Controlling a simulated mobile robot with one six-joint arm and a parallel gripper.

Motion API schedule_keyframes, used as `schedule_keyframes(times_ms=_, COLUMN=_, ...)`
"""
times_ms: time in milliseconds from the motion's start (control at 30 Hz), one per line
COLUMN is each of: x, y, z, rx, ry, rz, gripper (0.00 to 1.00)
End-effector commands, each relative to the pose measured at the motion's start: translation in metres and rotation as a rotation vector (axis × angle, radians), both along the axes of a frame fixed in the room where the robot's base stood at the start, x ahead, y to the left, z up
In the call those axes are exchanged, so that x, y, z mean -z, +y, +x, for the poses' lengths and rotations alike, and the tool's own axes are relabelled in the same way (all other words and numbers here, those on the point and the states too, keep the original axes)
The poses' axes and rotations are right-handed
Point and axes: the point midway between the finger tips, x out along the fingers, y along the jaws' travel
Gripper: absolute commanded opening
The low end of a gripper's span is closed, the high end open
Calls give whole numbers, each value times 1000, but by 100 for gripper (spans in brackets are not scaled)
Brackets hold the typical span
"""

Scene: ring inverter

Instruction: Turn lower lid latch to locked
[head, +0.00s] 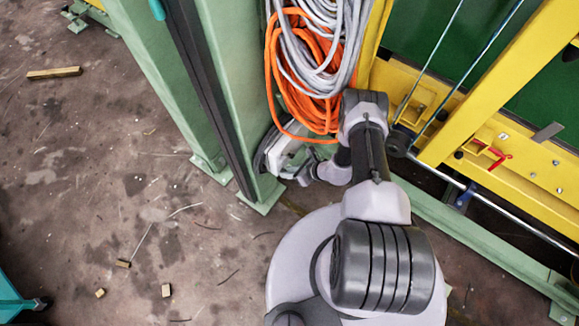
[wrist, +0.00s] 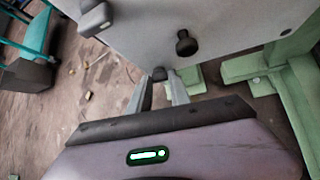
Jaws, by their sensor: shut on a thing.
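A light grey panel (wrist: 235,40) fills the upper part of the wrist view. My gripper (wrist: 161,82) points at its lower edge, with two grey fingers shut on a small dark piece, which looks like the lower lid latch (wrist: 160,73). Only its end shows between the fingertips, so its turn angle cannot be told. A grey latch-like part (wrist: 97,15) and a black knob (wrist: 186,43) sit higher on the panel. In the head view the grey box (head: 284,150) shows beside the green column, partly covered by my arm; the fingers cannot be made out there.
A green column (head: 225,90) stands left of my arm. Orange cable (head: 285,85) and grey cable (head: 335,50) hang just above it. A yellow frame (head: 480,130) with rods runs along the right. Green legs (wrist: 285,95) stand right of the panel. Wood scraps (head: 54,73) lie on the open floor.

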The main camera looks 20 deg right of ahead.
Motion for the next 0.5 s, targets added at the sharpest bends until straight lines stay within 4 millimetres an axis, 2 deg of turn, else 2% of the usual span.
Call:
schedule_keyframes(times_ms=33, x=-11, y=3, z=-3, rx=-2, ry=-26, rz=-37, gripper=0)
schedule_keyframes(times_ms=233, x=-5, y=5, z=-3, rx=-3, ry=-121, rz=-164, gripper=0)
schedule_keyframes(times_ms=500, x=-1, y=4, z=-3, rx=-2, ry=-135, rz=-182, gripper=0)
